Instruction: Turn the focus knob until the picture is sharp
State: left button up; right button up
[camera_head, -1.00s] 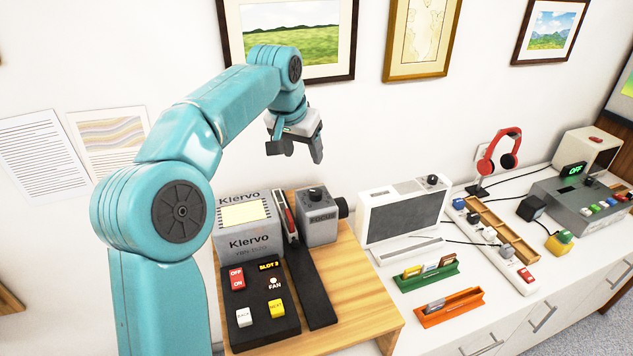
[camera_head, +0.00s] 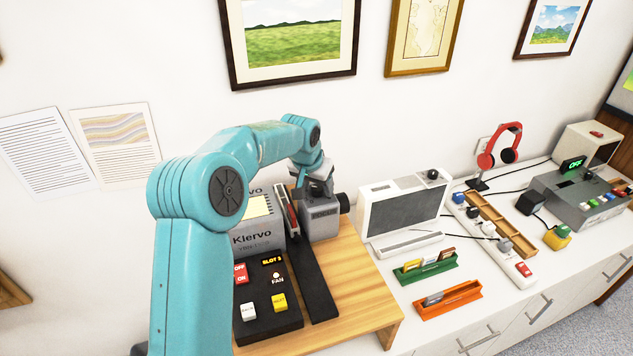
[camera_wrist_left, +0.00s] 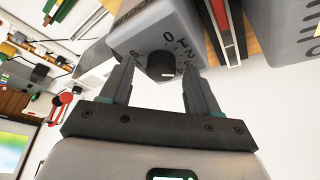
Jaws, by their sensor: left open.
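The focus knob (camera_wrist_left: 160,66) is a black round knob on a pale dial face with numerals, seen in the left wrist view. It sits on the grey focus box (camera_head: 322,226), marked FOCUS, at the right of the Kiervo projector (camera_head: 257,240). My left gripper (camera_head: 316,188) is above this box and hides the knob in the head view. In the left wrist view its open fingers (camera_wrist_left: 157,88) lie on either side of the knob, with gaps visible; contact cannot be told. I cannot make out a projected picture. My right gripper is not in view.
A black control panel (camera_head: 264,312) with coloured buttons lies in front of the projector on a wooden board (camera_head: 352,290). A white device (camera_head: 404,213) with a dark screen stands to the right. Green (camera_head: 425,268) and orange (camera_head: 447,300) racks stand in front of it.

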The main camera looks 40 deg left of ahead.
pick_arm(q)
jog(key=shift+a+f, duration=0.2)
jog(key=shift+d, duration=0.25)
jog(key=shift+c, duration=0.2)
jog(key=shift+w, duration=0.1)
jog(key=c, duration=0.5)
jog(key=shift+a, duration=0.2)
jog(key=c, duration=0.5)
jog(key=shift+d, duration=0.1)
